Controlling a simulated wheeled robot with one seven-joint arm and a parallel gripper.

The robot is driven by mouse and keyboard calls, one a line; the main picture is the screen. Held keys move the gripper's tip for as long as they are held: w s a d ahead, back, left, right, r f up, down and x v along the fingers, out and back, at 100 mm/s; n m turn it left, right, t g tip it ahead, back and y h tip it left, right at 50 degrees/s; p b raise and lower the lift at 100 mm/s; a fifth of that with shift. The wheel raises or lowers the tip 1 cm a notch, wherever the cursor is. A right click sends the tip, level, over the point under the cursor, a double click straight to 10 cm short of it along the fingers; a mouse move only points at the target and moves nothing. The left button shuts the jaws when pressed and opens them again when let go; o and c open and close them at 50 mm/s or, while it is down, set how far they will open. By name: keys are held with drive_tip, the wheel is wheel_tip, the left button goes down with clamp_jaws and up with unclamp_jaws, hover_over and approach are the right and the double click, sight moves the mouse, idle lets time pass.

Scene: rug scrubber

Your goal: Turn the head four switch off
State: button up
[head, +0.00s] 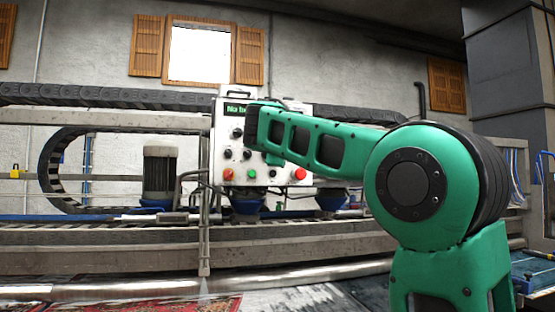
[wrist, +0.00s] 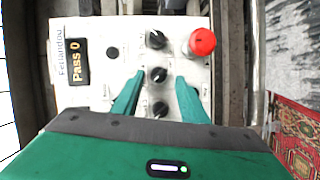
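The white control panel (head: 224,152) stands behind my arm in the head view and fills much of the wrist view (wrist: 88,98). In the wrist view, a column of black knobs shows: an upper knob (wrist: 157,40), a middle knob (wrist: 158,75) and a lower knob (wrist: 160,109). Their labels are too small to read, so I cannot tell which is the head four switch. My gripper (wrist: 160,76) is open. Its two green fingers lie to either side of the middle knob in the picture; contact cannot be told. My arm hides part of the panel in the head view.
A red button (wrist: 202,42) sits right of the upper knob in the wrist view. The panel's display (wrist: 78,62) reads "Pass 0". A green button (head: 228,174) and other black knobs show in the head view. Machine rails (head: 100,235) run below the panel.

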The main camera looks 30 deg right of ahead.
drive_tip(key=v, duration=0.9)
drive_tip(key=shift+a, duration=0.2)
drive_tip(key=s+d+f+m+g+y, duration=0.15)
drive_tip(key=s+f, duration=0.25)
drive_tip(key=f, duration=0.6)
drive_tip(key=s+d+f+m+g+y, duration=0.1)
drive_tip(key=s+d+f+m+g, duration=0.3)
drive_tip(key=f, duration=0.6)
drive_tip(key=s+d+f+m+g+y, duration=0.15)
drive_tip(key=s+f, duration=0.35)
drive_tip(key=f, duration=0.6)
drive_tip(key=s+a+f+m+g+y, duration=0.3)
drive_tip(key=s+a+f+m, duration=0.1)
drive_tip(key=s+f, duration=0.7)
drive_tip(key=s+a+f+m+g+y, duration=0.3)
drive_tip(key=s+a+f+m, duration=0.1)
drive_tip(key=s+f, duration=0.7)
drive_tip(key=s, duration=0.3)
drive_tip(key=shift+s+a+f, duration=0.3)
drive_tip(key=shift+s+f, duration=0.05)
drive_tip(key=shift+s, duration=0.05)
